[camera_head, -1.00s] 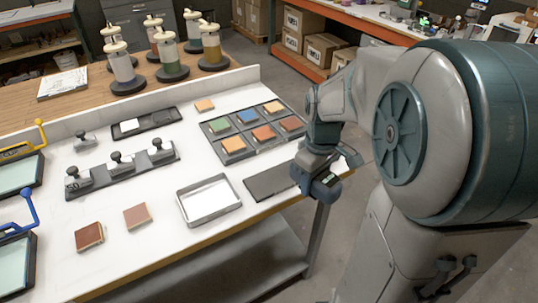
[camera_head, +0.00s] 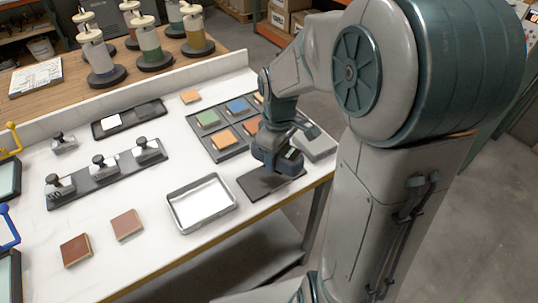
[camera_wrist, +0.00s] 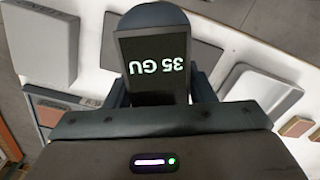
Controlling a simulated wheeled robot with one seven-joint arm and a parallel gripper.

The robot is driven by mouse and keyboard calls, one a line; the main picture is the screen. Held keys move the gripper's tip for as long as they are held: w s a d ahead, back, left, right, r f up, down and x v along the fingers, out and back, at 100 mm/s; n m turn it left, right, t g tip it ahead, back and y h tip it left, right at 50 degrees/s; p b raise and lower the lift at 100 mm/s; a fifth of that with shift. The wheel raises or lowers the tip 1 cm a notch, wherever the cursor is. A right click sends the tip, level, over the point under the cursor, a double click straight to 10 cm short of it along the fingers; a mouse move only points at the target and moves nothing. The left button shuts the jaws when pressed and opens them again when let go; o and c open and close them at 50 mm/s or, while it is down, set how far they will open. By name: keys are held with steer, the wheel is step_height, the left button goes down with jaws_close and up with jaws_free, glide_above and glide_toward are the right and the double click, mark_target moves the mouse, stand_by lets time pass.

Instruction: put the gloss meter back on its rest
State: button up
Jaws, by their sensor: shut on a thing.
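The gloss meter (camera_head: 291,154) is a dark blue-grey block with a small lit screen. In the wrist view the meter (camera_wrist: 157,62) shows "35 GU", upside down. My gripper (camera_head: 277,150) is shut on it, with one finger on each side in the wrist view (camera_wrist: 160,92). A flat dark pad (camera_head: 254,187) near the bench's front edge looks like the rest. The meter appears over the pad's far right part and hides some of it. I cannot tell whether they touch.
A tray of coloured tiles (camera_head: 222,154) lies behind the pad. A shallow metal tray (camera_head: 177,225) is to its left, and a grey block (camera_head: 318,148) to its right. Two brown tiles (camera_head: 127,224) and a rack of handled tools (camera_head: 75,189) lie farther left.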

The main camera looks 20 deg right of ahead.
steer(key=shift+w+a+f, duration=0.4)
steer(key=shift+w, duration=0.25)
steer(key=shift+f, duration=2.05)
steer(key=shift+f, duration=0.2)
steer(key=o, duration=1.4)
steer(key=shift+r, duration=0.1)
